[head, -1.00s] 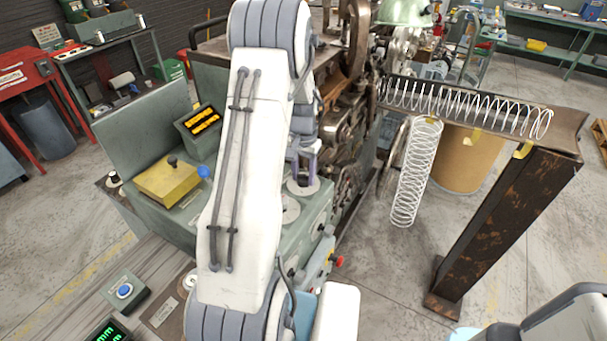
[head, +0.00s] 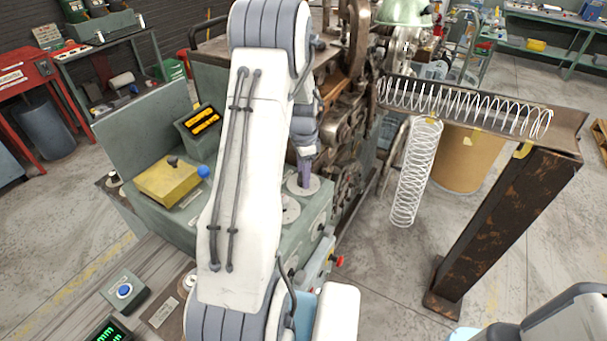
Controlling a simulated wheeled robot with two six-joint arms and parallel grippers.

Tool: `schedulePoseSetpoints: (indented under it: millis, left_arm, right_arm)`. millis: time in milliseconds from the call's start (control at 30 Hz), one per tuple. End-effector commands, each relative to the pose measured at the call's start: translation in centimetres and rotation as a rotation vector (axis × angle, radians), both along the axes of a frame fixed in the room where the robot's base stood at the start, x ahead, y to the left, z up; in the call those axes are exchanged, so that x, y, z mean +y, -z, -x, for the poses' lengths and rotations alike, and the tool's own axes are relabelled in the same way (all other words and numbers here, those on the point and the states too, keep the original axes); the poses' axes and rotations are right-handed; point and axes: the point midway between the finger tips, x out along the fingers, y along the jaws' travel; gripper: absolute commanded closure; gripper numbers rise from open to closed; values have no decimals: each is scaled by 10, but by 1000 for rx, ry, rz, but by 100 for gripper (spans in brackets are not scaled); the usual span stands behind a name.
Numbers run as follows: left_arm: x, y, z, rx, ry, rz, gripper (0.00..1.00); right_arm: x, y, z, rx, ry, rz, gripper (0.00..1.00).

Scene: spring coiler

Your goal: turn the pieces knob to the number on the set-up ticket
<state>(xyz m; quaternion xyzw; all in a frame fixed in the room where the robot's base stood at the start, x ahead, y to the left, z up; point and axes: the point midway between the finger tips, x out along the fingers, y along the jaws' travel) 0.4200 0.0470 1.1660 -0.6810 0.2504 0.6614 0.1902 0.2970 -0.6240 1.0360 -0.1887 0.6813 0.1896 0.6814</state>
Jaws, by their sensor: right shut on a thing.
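My right gripper (head: 304,178) points down at the upper white dial (head: 311,188) on top of the green control cabinet (head: 318,207). Its fingers are shut on the knob at the middle of this dial, and they hide the knob. The dial's label and numbers are too small to read, so I cannot tell its setting. A second white dial (head: 290,212) lies nearer, partly behind my white arm. I cannot make out a set-up ticket. My left gripper is not in view.
A yellow box (head: 165,183) with a dark knob and a blue ball knob (head: 203,172) stand left of my arm. An amber display (head: 203,121) is behind them. A rusty stand (head: 500,215) with wire springs (head: 415,175) is at right.

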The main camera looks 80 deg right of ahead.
Motion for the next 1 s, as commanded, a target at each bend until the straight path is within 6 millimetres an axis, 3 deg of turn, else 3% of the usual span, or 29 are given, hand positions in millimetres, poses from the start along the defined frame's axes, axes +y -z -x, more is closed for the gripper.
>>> schedulePoseSetpoints:
  millis: [667,700,767,1000]
  left_arm:
    - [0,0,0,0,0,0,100]
    - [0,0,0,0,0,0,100]
    - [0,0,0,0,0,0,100]
    - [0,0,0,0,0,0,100]
  right_arm:
    - [-2,-2,-1,-1,65,8,100]
    - [-2,-2,-1,-1,65,8,46]
    - [-2,-2,-1,-1,64,8,24]
    - [-1,-1,0,-1,64,3,24]
